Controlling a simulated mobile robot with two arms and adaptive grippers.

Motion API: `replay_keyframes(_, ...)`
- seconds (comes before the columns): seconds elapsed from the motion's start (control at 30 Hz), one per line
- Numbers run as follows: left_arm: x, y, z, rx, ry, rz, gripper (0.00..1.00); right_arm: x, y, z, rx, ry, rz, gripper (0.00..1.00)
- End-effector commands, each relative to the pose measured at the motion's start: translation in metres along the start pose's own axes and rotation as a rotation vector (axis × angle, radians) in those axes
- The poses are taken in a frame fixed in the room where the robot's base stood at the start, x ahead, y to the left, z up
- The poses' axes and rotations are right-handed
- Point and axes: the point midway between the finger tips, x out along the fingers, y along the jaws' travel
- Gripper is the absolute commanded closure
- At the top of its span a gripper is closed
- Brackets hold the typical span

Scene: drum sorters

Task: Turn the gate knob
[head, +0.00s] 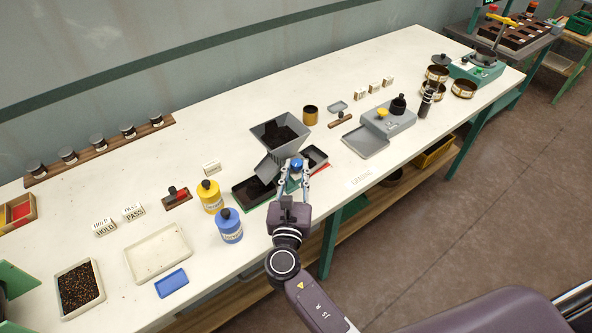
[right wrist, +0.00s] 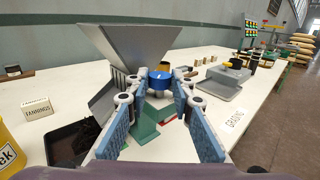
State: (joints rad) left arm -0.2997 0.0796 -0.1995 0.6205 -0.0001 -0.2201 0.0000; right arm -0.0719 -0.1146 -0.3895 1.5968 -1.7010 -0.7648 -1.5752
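The gate knob (head: 297,163) is a blue round knob on the front of a grey hopper (head: 280,134). In the right wrist view the knob (right wrist: 160,80) sits below the hopper's funnel (right wrist: 130,45), above a green base (right wrist: 146,128). My right gripper (head: 295,170) reaches in from the front, its two fingers spread to either side of the knob. In the right wrist view the fingertips (right wrist: 161,78) flank the knob with narrow gaps, so the gripper looks open; contact is not clear. My left gripper is not in view.
Dark trays (head: 253,191) flank the hopper's base. A yellow canister (head: 210,197) and a blue canister (head: 229,228) stand left of my right gripper. A grey scale (head: 388,120) and a label card (head: 361,181) lie to the right. The table's front edge is close.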

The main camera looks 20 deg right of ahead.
Motion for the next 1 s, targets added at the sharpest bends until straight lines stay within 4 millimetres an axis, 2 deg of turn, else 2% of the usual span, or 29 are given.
replay_keyframes(0.03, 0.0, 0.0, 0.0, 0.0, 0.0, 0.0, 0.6, 0.0, 0.0, 0.001, 0.0, -0.001, 0.0, 0.72)
replay_keyframes(0.13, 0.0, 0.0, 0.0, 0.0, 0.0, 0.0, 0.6, 0.0, 0.0, 0.001, 0.0, -0.001, 0.0, 0.61)
replay_keyframes(0.4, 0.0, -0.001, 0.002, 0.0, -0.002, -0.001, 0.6, 0.0, 0.0, 0.0, 0.0, 0.0, 0.001, 0.61)
replay_keyframes(0.53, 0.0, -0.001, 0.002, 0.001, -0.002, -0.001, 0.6, -0.009, 0.0, -0.001, 0.0, 0.001, 0.002, 0.61)
replay_keyframes(1.0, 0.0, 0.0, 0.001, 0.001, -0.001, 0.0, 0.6, -0.1, 0.0, -0.001, -0.001, 0.001, 0.001, 0.61)
